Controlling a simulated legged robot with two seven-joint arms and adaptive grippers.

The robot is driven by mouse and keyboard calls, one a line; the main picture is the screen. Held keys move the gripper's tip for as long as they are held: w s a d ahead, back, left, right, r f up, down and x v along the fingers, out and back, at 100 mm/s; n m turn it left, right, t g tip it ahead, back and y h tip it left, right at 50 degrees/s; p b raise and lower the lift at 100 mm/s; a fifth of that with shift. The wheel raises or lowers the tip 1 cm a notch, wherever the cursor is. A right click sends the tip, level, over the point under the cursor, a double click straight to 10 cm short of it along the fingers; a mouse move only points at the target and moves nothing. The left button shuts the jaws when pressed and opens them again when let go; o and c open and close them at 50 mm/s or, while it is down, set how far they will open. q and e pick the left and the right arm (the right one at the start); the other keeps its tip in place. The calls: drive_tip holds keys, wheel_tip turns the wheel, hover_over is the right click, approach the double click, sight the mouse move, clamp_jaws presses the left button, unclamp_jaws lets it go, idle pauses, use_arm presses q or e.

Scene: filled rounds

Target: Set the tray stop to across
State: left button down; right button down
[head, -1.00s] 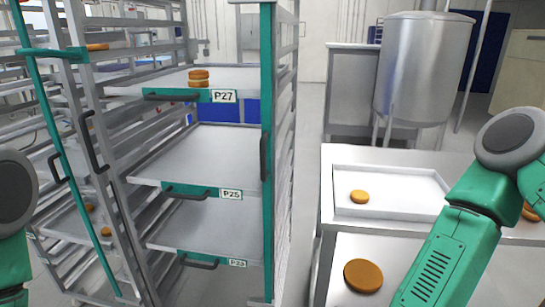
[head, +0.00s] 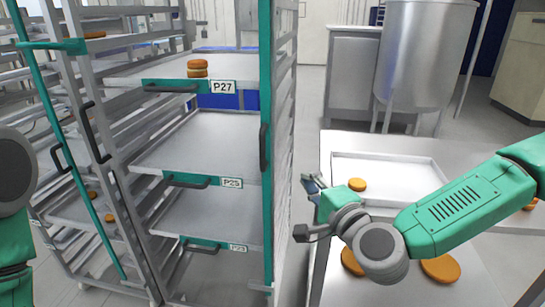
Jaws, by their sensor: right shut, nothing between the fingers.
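A teal upright bar (head: 266,70) with a black handle runs down the front right side of the middle rack (head: 285,150); it looks like the tray stop. It stands upright at the side, not across the tray fronts. My right gripper (head: 312,185) is shut and empty, right of this bar and apart from it in the picture. Its wrist hides part of the table behind. My left gripper is out of view; only a piece of my left arm shows at the left edge.
Trays labelled P27 (head: 223,87), P25 and P23 sit in the rack; round cakes (head: 197,68) are stacked on the top one. Another rack with a teal bar (head: 48,110) stands left. A table with a white tray (head: 410,168) and cakes is at right. A steel tank (head: 425,55) stands behind.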

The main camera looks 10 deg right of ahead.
drive_tip(key=a+p+x, duration=0.1)
drive_tip(key=a+x, duration=0.1)
drive_tip(key=x, duration=1)
drive_tip(key=shift+s+a+p, duration=0.25)
drive_tip(key=shift+a+p, duration=0.15)
drive_tip(key=shift+a, duration=0.05)
drive_tip(key=w+a+b, duration=0.2)
drive_tip(key=a, duration=0.3)
drive_tip(key=shift+a, duration=0.4)
drive_tip(key=shift+d+r, duration=0.1)
drive_tip(key=shift+d, duration=0.05)
